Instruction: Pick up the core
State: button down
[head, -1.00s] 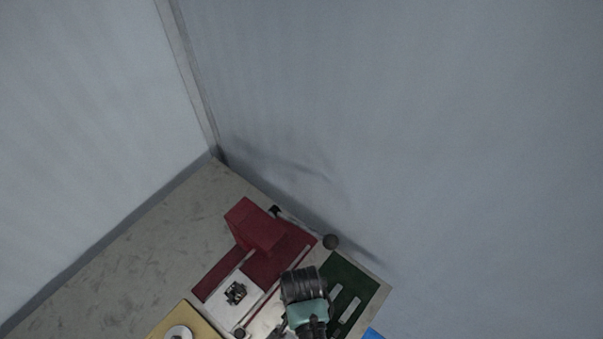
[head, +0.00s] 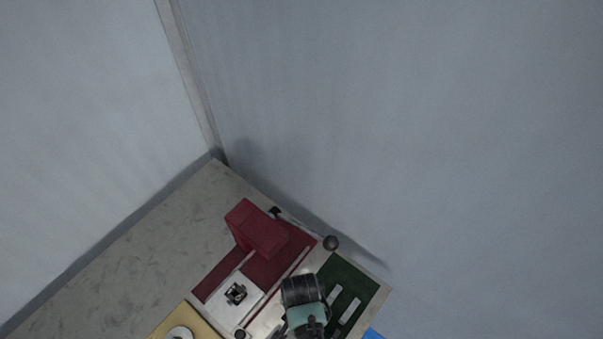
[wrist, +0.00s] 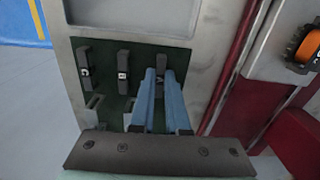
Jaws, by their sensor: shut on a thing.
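My gripper (wrist: 160,76) shows in the wrist view with two blue fingers close together over the green panel (wrist: 107,100). The fingers are shut on a dark grey core (wrist: 161,60), whose upper end shows between and beyond the tips. Its lower part is hidden by the fingers, and I cannot tell whether it still touches the panel. Two similar dark cores, a left one (wrist: 83,64) and a middle one (wrist: 123,70), are on the panel to the left. In the head view my arm hides the fingertips, beside the green panel (head: 365,288) with its pale slots.
The red machine (head: 256,230) stands to the left of the panel, near the wall. A white plate (head: 222,312) carries a small dark fixture (head: 236,294). An orange ring (wrist: 307,46) shows at the wrist view's right.

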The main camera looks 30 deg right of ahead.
dwell(0.3)
notch_tip(320, 180, up, 10)
dwell(0.6)
jog(key=shift+w+r, duration=0.1)
